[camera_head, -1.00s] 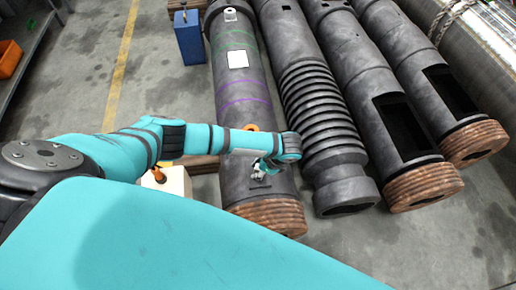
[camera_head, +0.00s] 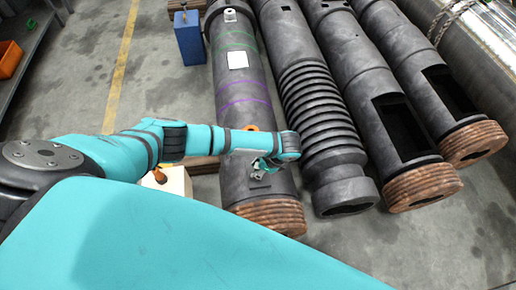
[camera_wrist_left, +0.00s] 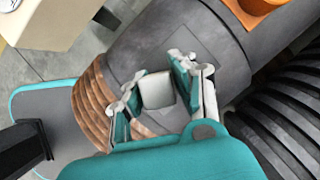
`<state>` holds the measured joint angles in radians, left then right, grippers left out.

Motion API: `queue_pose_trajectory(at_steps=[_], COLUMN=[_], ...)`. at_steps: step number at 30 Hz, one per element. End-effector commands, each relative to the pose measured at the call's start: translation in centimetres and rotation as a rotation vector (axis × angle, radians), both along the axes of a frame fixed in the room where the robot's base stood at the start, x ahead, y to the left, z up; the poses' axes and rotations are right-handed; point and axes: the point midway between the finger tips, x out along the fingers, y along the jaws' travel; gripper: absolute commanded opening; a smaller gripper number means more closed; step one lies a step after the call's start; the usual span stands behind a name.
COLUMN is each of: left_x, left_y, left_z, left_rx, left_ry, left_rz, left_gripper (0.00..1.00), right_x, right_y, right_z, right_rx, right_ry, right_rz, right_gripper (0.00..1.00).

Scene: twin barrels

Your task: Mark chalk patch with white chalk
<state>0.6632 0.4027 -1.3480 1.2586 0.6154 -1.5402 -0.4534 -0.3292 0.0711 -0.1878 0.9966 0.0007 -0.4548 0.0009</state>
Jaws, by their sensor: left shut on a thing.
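My left gripper (camera_head: 262,172) is low over the near end of the leftmost dark barrel (camera_head: 238,105). In the left wrist view, the gripper (camera_wrist_left: 157,78) is shut on a pale block, which looks like the white chalk (camera_wrist_left: 158,92). A flat, darker rectangular patch (camera_wrist_left: 205,45) shows on the barrel just beyond the fingers; it may be the chalk patch. I cannot tell whether the chalk touches the barrel. No white mark is clear on the dark patch. My right gripper is not in view.
Beside this barrel lie a ribbed barrel (camera_head: 312,95) and further dark barrels with copper-coloured threaded ends (camera_head: 425,188). A white square (camera_head: 238,60) and purple and green rings are on the leftmost barrel. A pale box (camera_head: 172,182) stands left of it. A blue box (camera_head: 189,38) stands farther back.

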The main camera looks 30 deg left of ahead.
Motion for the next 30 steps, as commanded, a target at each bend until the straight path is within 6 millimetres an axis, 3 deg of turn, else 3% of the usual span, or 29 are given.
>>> queue_pose_trajectory(at_steps=[30], left_x=[1.9], left_y=[1.5], left_z=[-0.1], left_rx=[0.001], left_ry=[-0.001], left_rz=[0.001], left_gripper=[0.0], right_x=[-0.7], right_y=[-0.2], right_z=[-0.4], right_rx=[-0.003], right_ry=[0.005], right_rz=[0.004], right_gripper=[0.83])
